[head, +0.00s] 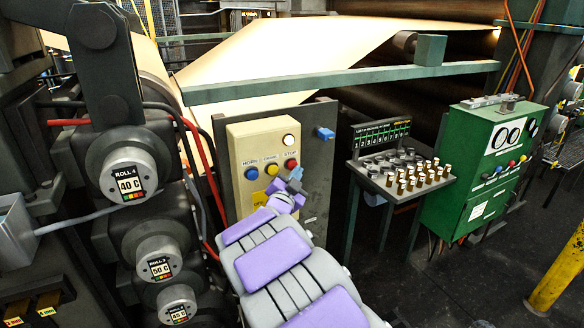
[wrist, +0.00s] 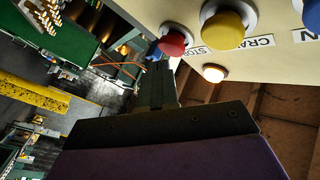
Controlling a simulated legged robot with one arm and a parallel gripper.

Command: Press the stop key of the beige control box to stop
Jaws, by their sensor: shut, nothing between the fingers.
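The beige control box (head: 241,150) stands upright on a dark panel in the head view. It has a blue horn key (head: 251,174), a yellow crawl key (head: 272,170), a red stop key (head: 291,165) and a pale lamp (head: 289,139) above. In the wrist view the box is upside down, with the red stop key (wrist: 173,43), the yellow key (wrist: 223,30) and a glowing lamp (wrist: 213,73). My gripper (wrist: 158,68) is shut and empty, its tips just below the stop key in that picture. I cannot tell whether they touch it. My gripper (head: 294,176) partly hides the box's lower right.
A blue knob (head: 325,133) sits on the panel right of the box. Rollers (head: 128,181) and red hoses are close on the left. A table of small cylinders (head: 405,178) and a green cabinet (head: 460,170) stand to the right. A yellow post (head: 557,268) rises from open floor.

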